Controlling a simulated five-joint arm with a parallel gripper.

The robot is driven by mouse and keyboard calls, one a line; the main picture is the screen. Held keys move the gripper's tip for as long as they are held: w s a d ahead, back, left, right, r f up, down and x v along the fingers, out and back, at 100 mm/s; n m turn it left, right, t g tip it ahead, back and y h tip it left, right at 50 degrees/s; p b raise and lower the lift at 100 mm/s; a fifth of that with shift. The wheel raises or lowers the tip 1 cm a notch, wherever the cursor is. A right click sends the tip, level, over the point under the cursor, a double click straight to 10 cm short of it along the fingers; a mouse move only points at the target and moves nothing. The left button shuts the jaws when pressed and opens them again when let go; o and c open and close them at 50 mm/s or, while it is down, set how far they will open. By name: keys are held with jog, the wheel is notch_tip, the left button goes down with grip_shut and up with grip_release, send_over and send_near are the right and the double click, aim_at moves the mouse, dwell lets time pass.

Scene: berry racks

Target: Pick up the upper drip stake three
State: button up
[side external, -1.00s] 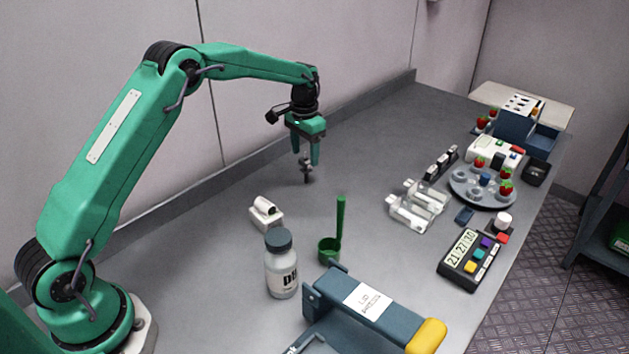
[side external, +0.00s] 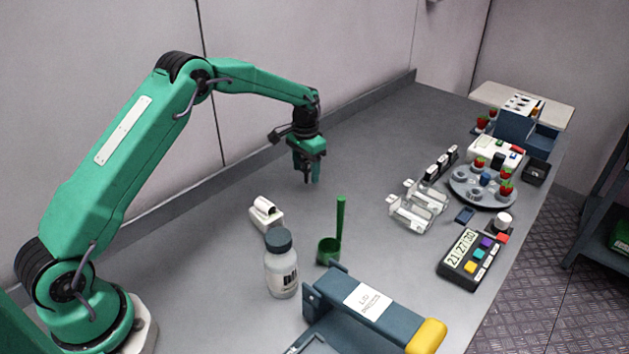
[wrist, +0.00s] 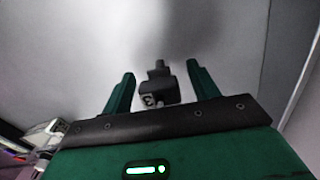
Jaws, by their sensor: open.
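The drip stake (wrist: 157,92) is a small dark upright piece in the wrist view, with a pale 3 on its block and a narrower top. It stands between the two green fingers of my gripper (wrist: 159,74), with a gap on each side. In the side view my gripper (side external: 308,178) is low over the far part of the bench, fingers pointing down. The fingers largely hide the stake there. My gripper is open and not closed on it.
A white device (side external: 265,212), a lidded bottle (side external: 282,270) and a green scoop (side external: 329,247) stand nearer the camera. Clear bottles (side external: 412,206), a round berry rack (side external: 482,201) and a timer (side external: 468,256) are to the right. The bench around my gripper is clear.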

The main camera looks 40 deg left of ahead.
aim_at(306, 160)
jog(key=shift+c, duration=0.4)
jog(key=c, duration=1)
jog(key=shift+o, duration=0.2)
jog(key=shift+r, duration=0.1)
jog(key=shift+r, duration=0.5)
notch_tip(306, 160, up, 3)
jog(key=shift+r, duration=0.15)
jog(key=s+d+r, duration=0.5)
jog(key=d+r, duration=0.1)
jog(key=d, duration=0.4)
jog(key=shift+d+r, duration=0.3)
